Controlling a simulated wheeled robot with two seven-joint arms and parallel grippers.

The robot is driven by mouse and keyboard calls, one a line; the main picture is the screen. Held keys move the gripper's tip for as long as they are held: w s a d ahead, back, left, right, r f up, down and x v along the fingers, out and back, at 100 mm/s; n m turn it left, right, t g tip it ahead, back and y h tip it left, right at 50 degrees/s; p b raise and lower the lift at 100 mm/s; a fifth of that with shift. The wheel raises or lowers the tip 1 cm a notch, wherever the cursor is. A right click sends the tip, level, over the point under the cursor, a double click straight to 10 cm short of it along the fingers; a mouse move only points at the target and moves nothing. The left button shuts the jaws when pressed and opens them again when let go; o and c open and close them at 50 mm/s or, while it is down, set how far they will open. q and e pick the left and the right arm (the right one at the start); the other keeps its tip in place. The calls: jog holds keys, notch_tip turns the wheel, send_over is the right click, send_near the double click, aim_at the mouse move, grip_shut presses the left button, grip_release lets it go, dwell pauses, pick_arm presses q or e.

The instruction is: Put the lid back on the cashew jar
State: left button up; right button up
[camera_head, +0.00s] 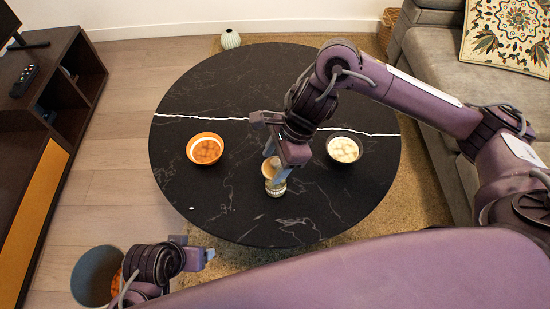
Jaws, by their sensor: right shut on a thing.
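The cashew jar (276,189) is a small clear glass jar standing near the front middle of the round black table. My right gripper (273,168) is directly over it, pointing down, shut on the tan round lid (269,170). The lid is at or just above the jar's mouth; I cannot tell whether they touch. The gripper fingers hide part of the lid and jar top. My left gripper (207,256) is low at the front left, away from the table top and the jar; its finger opening is not clear.
A grey bin (92,275) is by my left arm. A sofa (425,50) stands right.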

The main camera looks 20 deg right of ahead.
dwell(0.4)
jog(key=o, duration=1.4)
jog(key=shift+r+p, duration=2.85)
jog(key=shift+r, duration=0.65)
jog(key=shift+c, duration=0.4)
grip_shut()
